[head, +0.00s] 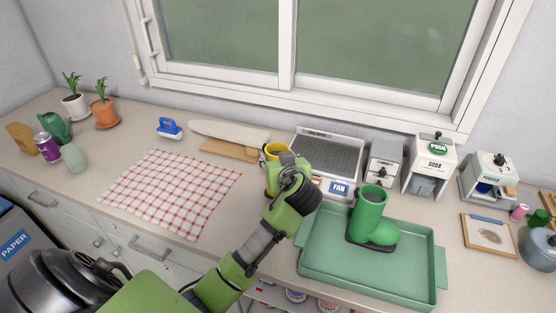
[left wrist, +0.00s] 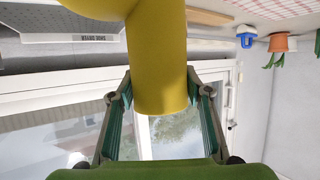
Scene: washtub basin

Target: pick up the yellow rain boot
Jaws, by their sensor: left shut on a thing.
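The yellow rain boot (head: 273,149) is mostly hidden behind my left gripper in the head view, with only its top edge showing. In the left wrist view the boot's yellow shaft (left wrist: 158,65) fills the space between the two fingers. My left gripper (head: 280,163) is shut on the boot, beside the left end of the shoe dryer. I cannot tell whether the boot is off the counter. A green rain boot (head: 370,212) stands upright on the green tray (head: 320,262). My right gripper is not in view.
The shoe dryer (head: 330,152) has a FAN label at its front. Soda and powder dispensers stand to its right. A checked cloth (head: 170,190), a wooden board (head: 228,151) and a blue brush (head: 169,127) lie to the left. Potted plants stand farther left. A window is behind.

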